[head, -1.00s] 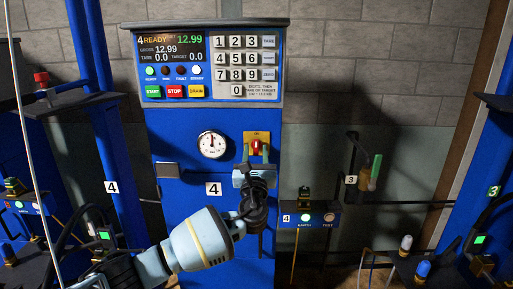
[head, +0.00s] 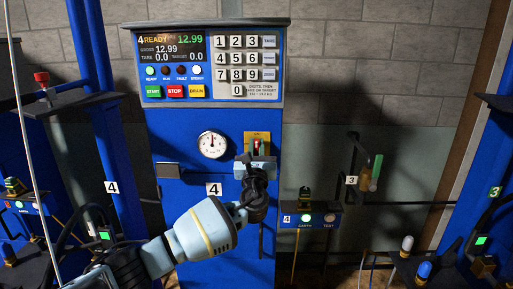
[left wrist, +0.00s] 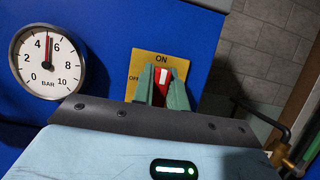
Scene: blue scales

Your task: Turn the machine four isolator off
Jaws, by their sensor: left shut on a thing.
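The machine four isolator is a yellow plate (head: 249,138) with a red handle (head: 257,146) on the blue machine's front, right of the gauge. In the left wrist view the plate (left wrist: 146,63) reads ON at the top and OFF at the left. The red handle (left wrist: 162,77) with a white mark stands upright, pointing at ON. My left gripper (head: 257,157) is at the isolator, and its green fingers (left wrist: 162,90) are shut on the handle from both sides. The handle's lower part is hidden behind the gripper. My right gripper is not in view.
Above is the machine's panel (head: 212,62) with display, keypad and START, STOP, DRAIN buttons. A pressure gauge (head: 212,145) sits close left of the isolator. An EARTH/TEST box (head: 310,216) is at the lower right. A pipe valve (head: 369,173) marked 3 stands farther right.

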